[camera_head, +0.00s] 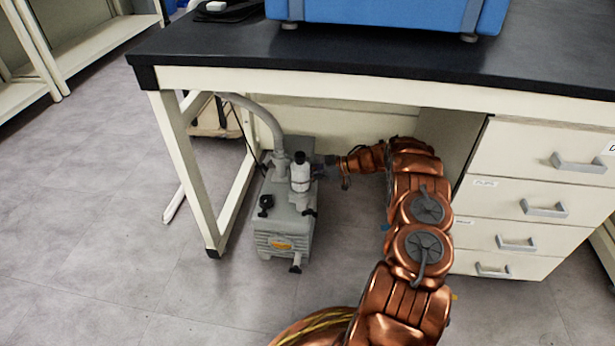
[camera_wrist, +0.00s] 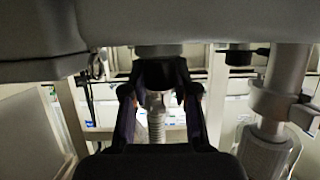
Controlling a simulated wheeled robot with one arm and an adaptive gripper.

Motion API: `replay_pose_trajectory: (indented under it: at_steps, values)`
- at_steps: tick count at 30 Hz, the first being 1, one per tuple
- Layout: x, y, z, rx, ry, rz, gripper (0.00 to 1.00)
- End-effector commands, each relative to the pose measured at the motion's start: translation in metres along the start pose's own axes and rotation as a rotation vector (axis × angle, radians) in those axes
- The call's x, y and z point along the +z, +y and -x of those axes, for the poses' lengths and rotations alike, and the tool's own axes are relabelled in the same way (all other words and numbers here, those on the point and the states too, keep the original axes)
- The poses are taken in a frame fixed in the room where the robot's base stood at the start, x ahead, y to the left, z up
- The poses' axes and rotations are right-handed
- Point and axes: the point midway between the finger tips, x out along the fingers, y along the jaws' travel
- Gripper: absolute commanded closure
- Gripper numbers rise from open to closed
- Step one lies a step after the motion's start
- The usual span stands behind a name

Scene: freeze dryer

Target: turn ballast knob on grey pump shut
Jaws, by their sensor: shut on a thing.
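The grey pump (camera_head: 286,222) stands on the floor under the bench, with a hose rising from its top and a white canister (camera_head: 300,176) on it. My gripper (camera_head: 322,162) reaches in from the right at the pump's upper back right. In the wrist view my gripper (camera_wrist: 160,74) has both fingers closed in on a small dark knob (camera_wrist: 157,72), which I take for the ballast knob, below a grey round fitting. The fingers mostly cover the knob, so its turn angle cannot be told. The pump body (camera_wrist: 200,22) fills the top of the wrist view.
The bench top (camera_head: 360,52) with a blue machine (camera_head: 390,14) is above the pump. A bench leg (camera_head: 190,170) is on the left and a drawer cabinet (camera_head: 530,215) on the right. A ribbed hose (camera_wrist: 156,122) shows behind the fingers. The floor in front is clear.

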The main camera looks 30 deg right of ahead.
Motion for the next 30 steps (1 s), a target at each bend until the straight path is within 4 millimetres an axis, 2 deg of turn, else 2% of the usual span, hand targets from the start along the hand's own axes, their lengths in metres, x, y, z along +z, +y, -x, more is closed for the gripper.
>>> replay_pose_trajectory:
  at_steps: [30]
  values:
    - [-0.001,-0.0004,-0.0008,-0.196,0.002,0.082,1.0]
